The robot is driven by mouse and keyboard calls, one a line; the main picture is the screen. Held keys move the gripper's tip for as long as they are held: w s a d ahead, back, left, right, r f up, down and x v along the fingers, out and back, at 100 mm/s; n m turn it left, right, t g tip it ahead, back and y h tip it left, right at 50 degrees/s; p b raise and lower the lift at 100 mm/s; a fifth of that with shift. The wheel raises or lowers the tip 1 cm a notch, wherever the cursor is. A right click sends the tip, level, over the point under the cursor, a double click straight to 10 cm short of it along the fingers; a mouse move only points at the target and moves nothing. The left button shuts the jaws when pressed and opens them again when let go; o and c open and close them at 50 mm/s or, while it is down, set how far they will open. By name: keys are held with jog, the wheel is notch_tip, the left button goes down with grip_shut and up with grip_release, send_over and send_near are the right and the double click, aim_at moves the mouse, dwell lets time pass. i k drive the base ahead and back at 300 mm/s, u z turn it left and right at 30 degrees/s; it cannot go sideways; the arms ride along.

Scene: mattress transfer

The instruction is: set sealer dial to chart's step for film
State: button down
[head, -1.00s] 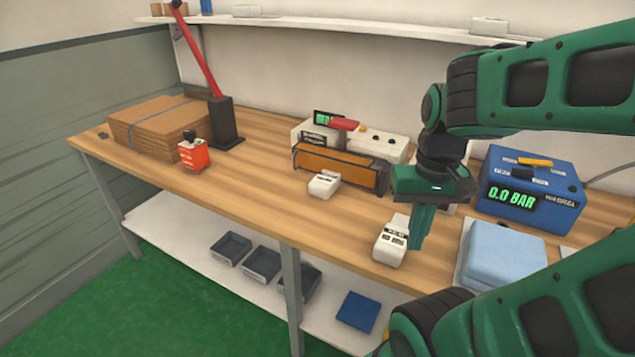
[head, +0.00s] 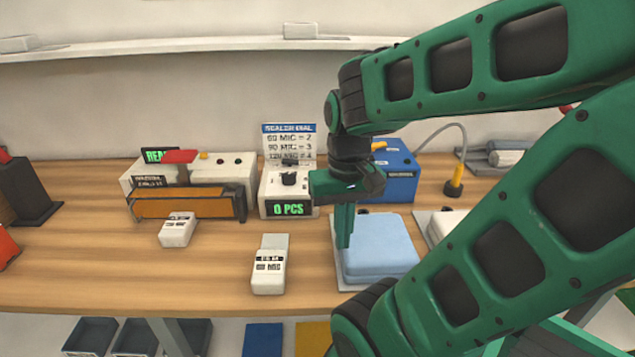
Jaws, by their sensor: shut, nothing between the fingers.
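In the head view, a chart (head: 289,142) headed SEALER DIAL stands against the wall. It reads 60 MIC = 2, 90 MIC = 3, and a last line, partly covered, that looks like 120 MIC = 4. Below it is a white box (head: 270,190) with a black knob (head: 289,178) and a green 0 PCS display. The knob's setting is too small to read. Left of it is a white machine (head: 236,172) with a red handle, an orange front bar and a partly hidden green display. A small white gauge (head: 268,272) shows MIC; its number is unreadable. My gripper (head: 344,240) is shut and empty, pointing down, right of the gauge.
A second white device (head: 177,231) sits in front of the orange bar. A light-blue folded pad (head: 376,245) lies behind my gripper, with a blue box (head: 401,172) beyond. My arm covers the right side. The wooden bench (head: 120,275) is clear at front left.

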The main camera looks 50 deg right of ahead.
aim_at(288, 179)
jog(key=z, duration=0.75)
jog(key=k, duration=0.5)
jog(key=z, duration=0.05)
jog(key=i, duration=0.5)
jog(key=u, duration=0.05)
